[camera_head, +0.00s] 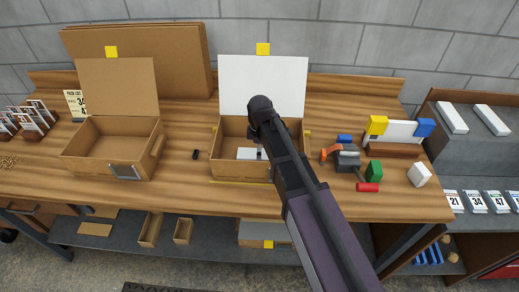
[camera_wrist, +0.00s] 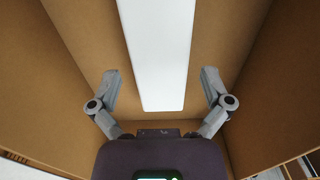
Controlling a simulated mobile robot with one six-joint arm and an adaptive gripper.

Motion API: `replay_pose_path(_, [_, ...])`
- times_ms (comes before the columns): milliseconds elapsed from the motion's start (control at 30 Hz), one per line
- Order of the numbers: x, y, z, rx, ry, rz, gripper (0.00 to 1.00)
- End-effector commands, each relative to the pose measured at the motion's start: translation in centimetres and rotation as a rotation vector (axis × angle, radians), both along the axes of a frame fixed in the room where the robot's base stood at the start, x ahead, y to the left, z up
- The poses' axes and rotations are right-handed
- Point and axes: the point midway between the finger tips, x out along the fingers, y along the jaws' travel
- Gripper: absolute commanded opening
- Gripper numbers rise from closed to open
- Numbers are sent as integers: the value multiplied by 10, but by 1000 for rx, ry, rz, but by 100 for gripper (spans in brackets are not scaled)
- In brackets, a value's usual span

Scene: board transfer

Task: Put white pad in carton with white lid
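The carton with the white lid (camera_head: 263,84) stands open on the bench, its lid raised at the back. The carton body (camera_head: 240,171) is brown cardboard. The white pad (camera_head: 246,154) lies inside this carton; in the wrist view the pad (camera_wrist: 157,35) is a long white strip on the brown floor between the walls. My gripper (camera_wrist: 160,76) is open over the carton, with one finger on each side of the pad and a gap on both sides. In the head view my arm hides most of the gripper and the carton's right part.
A second open carton (camera_head: 112,147) with a brown lid stands at the left. A white holder with yellow and blue clips (camera_head: 403,130), a red cylinder (camera_head: 368,187), a green block (camera_head: 374,170) and a white block (camera_head: 419,174) stand right. White bars (camera_head: 452,118) lie on the right-hand shelf.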

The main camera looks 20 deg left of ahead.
Motion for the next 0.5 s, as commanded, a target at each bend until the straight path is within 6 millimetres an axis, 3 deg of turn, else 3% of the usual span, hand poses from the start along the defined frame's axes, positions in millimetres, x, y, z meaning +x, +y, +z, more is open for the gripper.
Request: replay_pose_path(500, [0,0,7,0,0,0,100])
